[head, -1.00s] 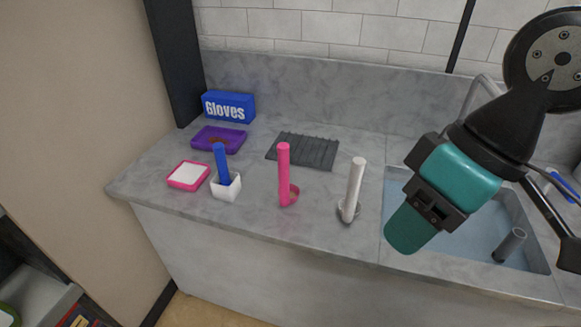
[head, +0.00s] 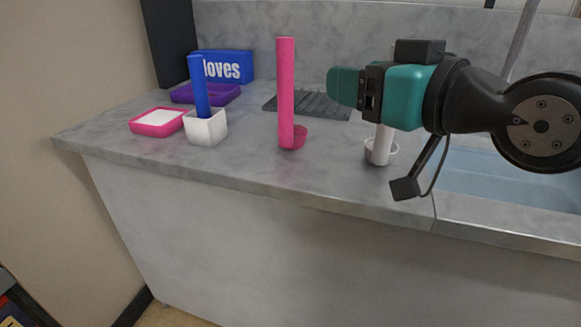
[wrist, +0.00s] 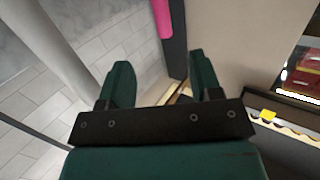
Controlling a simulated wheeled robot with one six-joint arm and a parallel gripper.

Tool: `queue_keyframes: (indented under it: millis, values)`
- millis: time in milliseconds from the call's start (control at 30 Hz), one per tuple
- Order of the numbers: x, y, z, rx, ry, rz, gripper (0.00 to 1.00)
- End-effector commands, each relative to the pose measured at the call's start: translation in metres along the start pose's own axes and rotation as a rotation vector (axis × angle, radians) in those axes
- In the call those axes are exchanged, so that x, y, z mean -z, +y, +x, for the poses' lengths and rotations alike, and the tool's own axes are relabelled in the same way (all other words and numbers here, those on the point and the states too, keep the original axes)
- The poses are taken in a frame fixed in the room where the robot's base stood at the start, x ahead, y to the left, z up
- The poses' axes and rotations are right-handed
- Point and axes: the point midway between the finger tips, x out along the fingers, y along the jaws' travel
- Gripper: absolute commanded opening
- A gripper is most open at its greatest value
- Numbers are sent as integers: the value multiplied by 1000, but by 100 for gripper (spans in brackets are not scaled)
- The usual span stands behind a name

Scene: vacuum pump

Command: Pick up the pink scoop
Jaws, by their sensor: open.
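The pink scoop (head: 286,95) stands upright on the grey counter in the head view, its tall handle up and its small round cup at the base. My gripper (head: 345,87) is to the right of the scoop's handle, pointing left, apart from it in the picture. In the wrist view my gripper (wrist: 160,85) has its two green fingers spread with nothing between them. A pink bar (wrist: 163,18), likely the scoop's handle, shows at the top of the wrist view, beyond the fingers.
A white scoop (head: 381,147) stands below my gripper, partly hidden. A white cup (head: 206,128) with a blue handle (head: 198,85), a pink tray (head: 150,122), a purple tray (head: 222,94), a gloves box (head: 235,66) and a dark rack (head: 325,106) are around. The sink (head: 500,180) is right.

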Motion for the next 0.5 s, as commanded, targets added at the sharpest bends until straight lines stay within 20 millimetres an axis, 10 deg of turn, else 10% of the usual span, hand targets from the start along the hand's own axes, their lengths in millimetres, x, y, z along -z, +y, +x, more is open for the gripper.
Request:
queue_keyframes:
  millis: [500]
  values:
    - [10, 1, 37, -8, 89, -21, 58]
